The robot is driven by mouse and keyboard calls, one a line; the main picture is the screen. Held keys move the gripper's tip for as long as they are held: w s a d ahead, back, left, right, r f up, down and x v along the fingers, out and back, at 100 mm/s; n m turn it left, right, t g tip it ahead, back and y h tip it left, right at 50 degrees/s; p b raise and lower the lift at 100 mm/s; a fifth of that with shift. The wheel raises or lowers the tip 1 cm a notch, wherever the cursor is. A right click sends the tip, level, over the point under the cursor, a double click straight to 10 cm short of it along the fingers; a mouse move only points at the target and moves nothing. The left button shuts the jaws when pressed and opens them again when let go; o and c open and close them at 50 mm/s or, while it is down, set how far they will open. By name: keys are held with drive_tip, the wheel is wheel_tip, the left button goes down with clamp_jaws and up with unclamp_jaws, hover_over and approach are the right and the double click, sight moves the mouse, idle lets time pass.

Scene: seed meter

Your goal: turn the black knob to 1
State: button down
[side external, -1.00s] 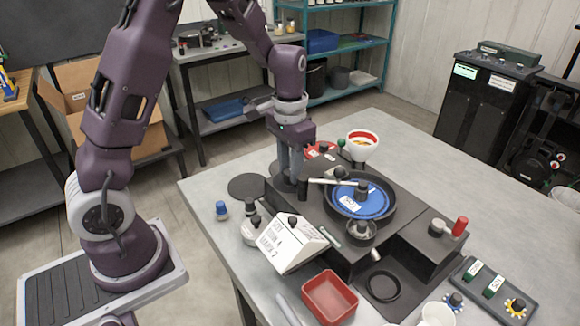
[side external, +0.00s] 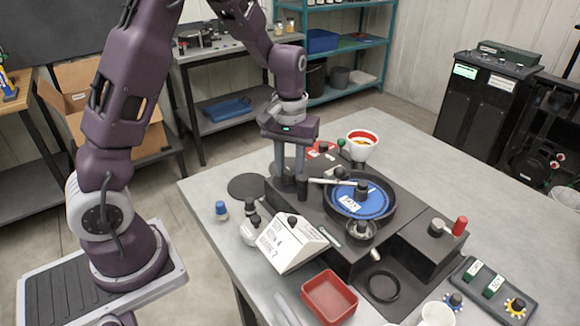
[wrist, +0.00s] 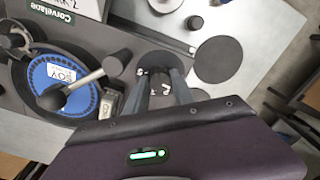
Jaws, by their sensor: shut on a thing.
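The black knob (wrist: 158,66) is a dark round dial on the dark machine deck, with small white marks around it that I cannot read clearly. In the side view it sits at the deck's back left corner (side external: 285,186), mostly hidden by my fingers. My gripper (side external: 289,177) points straight down over it. In the wrist view my gripper (wrist: 158,88) has one finger on each side of the knob's grip and is shut on it. I cannot tell which mark the knob points to.
A short black post (side external: 303,187) stands right beside my fingers. A blue seed disc (side external: 362,199) with a crank arm lies to the right. A white label box (side external: 290,243), a red tray (side external: 330,296) and a white funnel with a red rim (side external: 363,148) are nearby.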

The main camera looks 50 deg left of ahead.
sight(290, 172)
idle(0.4)
drive_tip(key=c, duration=1.1)
unclamp_jaws()
wheel_tip(290, 172, up, 7)
drive_tip(key=shift+r, duration=0.1)
drive_tip(key=shift+r, duration=0.1)
drive_tip(key=s+d+r+m+t, duration=0.25)
drive_tip(key=s+d+r, duration=0.25)
drive_tip(key=s+r, duration=0.35)
drive_tip(key=s+d+m+t, duration=0.1)
drive_tip(key=s, duration=0.3)
drive_tip(key=s+d+m+t, duration=0.1)
drive_tip(key=s+m, duration=0.1)
drive_tip(key=s, duration=0.2)
drive_tip(key=s+d+m+t, duration=0.1)
drive_tip(key=s, duration=0.3)
drive_tip(key=shift+s+d+r, duration=0.1)
drive_tip(key=shift+s, duration=0.3)
